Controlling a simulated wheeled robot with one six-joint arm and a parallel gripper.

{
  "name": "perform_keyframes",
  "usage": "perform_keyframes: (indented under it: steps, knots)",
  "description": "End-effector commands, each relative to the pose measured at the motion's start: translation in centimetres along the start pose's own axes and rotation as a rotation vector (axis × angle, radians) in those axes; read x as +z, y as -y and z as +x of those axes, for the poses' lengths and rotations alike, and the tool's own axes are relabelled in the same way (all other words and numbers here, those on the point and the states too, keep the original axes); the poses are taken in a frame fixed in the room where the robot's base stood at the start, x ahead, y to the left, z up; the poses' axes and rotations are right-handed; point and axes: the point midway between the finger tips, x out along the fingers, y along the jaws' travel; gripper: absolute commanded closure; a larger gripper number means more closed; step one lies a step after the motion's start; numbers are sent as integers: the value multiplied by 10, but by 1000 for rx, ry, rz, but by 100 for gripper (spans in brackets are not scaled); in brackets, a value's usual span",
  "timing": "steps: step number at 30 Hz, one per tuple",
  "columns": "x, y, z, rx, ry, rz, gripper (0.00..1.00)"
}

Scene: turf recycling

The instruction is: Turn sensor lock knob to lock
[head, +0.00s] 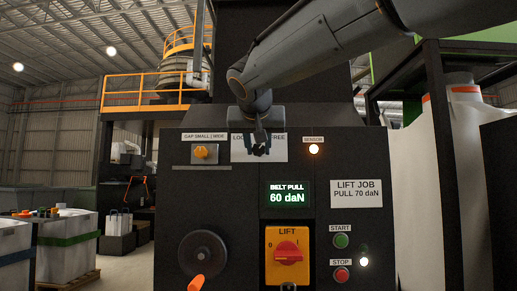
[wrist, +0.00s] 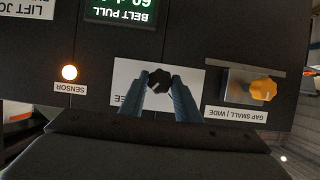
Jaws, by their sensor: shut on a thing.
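The sensor lock knob is a small black lobed knob (wrist: 160,80) on a white plate (wrist: 125,72) marked with lock and free words, partly covered by my gripper. In the head view the plate (head: 277,152) shows behind my gripper (head: 261,148). My gripper (wrist: 160,92) is shut on the knob, one finger on each side, in the wrist view. The knob's exact pointing direction cannot be told. The sensor lamp (head: 313,149) is lit warm white; it also shows in the wrist view (wrist: 69,72).
An orange gap knob (head: 201,152) is left of the plate. Below are a display (head: 287,194) reading 60 daN, an orange lift switch (head: 287,255), a green start button (head: 341,240), a red stop button (head: 341,274) and a black handwheel (head: 203,253).

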Motion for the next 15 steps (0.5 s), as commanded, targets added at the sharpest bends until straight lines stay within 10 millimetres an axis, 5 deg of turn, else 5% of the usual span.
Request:
perform_keyframes:
  steps: [15]
  knots:
    - [2, 5, 1, 174, -1, -422, 93]
